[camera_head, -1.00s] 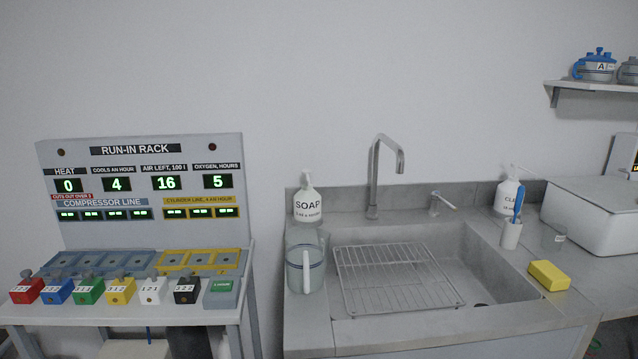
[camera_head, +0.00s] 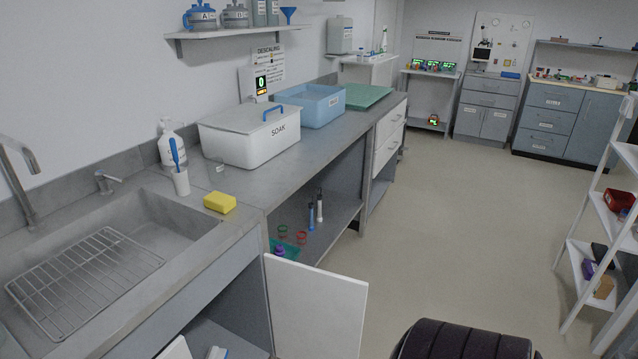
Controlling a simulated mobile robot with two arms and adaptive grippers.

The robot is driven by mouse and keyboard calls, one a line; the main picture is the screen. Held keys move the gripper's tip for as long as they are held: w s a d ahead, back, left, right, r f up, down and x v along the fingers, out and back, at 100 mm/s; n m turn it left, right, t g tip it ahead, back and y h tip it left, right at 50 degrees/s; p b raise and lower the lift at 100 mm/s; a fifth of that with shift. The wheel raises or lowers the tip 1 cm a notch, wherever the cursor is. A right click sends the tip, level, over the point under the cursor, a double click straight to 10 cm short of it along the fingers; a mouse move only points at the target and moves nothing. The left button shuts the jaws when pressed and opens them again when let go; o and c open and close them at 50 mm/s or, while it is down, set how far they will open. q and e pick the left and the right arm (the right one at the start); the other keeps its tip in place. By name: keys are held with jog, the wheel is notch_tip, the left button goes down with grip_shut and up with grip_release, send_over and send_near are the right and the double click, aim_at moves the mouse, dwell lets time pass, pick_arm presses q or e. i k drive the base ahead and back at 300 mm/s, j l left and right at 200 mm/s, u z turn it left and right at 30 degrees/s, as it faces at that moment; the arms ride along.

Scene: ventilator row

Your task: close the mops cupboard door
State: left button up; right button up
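A white cupboard door (camera_head: 318,308) stands swung out from the counter front, just right of the sink. Its lower part runs out of the picture, and I see no label on it. To its left, the cupboard space under the sink (camera_head: 222,335) is open, with a white and blue item low inside. I cannot tell from any label which door is the mops one. Neither of my grippers is in view.
A black ribbed, rounded thing (camera_head: 465,342) stands at the bottom edge, right of the door. An open bay (camera_head: 325,222) right of the door holds bottles and small items. A white shelf rack (camera_head: 592,215) stands at the right. The floor (camera_head: 455,230) between is clear.

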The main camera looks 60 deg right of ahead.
aim_at(316, 313)
jog(key=k+u, duration=0.25)
jog(key=u, duration=0.15)
jog(key=k+j+u, duration=0.15)
jog(key=u, duration=0.2)
jog(key=k+l+u, duration=0.1)
jog(key=l, duration=0.35)
jog(key=k+l+u, duration=0.1)
jog(key=l, duration=0.35)
jog(key=k+l+u, duration=0.1)
jog(key=l, duration=0.35)
jog(key=k+l+u, duration=0.1)
jog(key=l, duration=0.3)
jog(key=k+l, duration=0.1)
jog(key=l, duration=0.35)
jog(key=k+l, duration=0.1)
jog(key=l, duration=0.3)
jog(key=k+l, duration=0.15)
jog(key=l, duration=0.3)
jog(key=k+l, duration=0.1)
jog(key=l, duration=0.35)
jog(key=k+l, duration=0.1)
jog(key=l, duration=0.3)
jog(key=k+l, duration=0.1)
jog(key=l, duration=0.35)
